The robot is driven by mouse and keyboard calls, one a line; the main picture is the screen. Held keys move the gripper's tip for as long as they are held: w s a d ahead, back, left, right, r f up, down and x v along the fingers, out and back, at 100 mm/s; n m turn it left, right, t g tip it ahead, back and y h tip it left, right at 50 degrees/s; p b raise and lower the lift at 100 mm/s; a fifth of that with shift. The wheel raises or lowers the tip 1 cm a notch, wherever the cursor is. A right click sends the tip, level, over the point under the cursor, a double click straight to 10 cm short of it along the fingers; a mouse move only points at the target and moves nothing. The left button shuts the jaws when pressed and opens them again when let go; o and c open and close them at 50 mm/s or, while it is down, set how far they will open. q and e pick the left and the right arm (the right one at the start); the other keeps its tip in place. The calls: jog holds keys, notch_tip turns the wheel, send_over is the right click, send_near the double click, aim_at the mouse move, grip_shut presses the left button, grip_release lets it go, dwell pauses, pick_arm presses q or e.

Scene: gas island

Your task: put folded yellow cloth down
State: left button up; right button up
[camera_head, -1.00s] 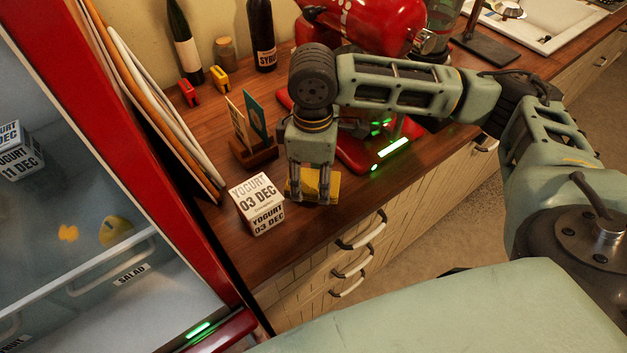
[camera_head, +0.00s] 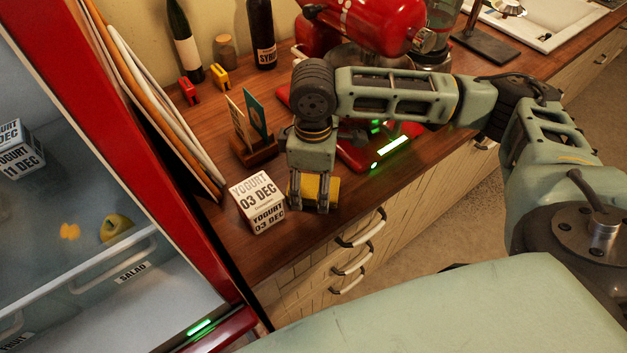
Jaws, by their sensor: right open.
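The folded yellow cloth (camera_head: 331,188) lies on the wooden counter (camera_head: 222,228), to the right of the yogurt box marked 03 DEC (camera_head: 257,202). My right gripper (camera_head: 310,208) points down in front of the cloth and is open. Its fingers cover part of the cloth, so I cannot tell whether they touch it. My left gripper is not in view.
An open red fridge (camera_head: 190,165) stands at the left. A card holder (camera_head: 256,152), bottles (camera_head: 262,38) and a red mixer (camera_head: 375,28) stand behind the gripper. The counter's front edge, above drawers (camera_head: 350,262), is close by.

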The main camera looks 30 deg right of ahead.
aim_at(314, 187)
jog(key=shift+r, duration=0.15)
notch_tip(314, 187, up, 12)
jog(key=b, duration=0.1)
dwell(0.3)
dwell(0.5)
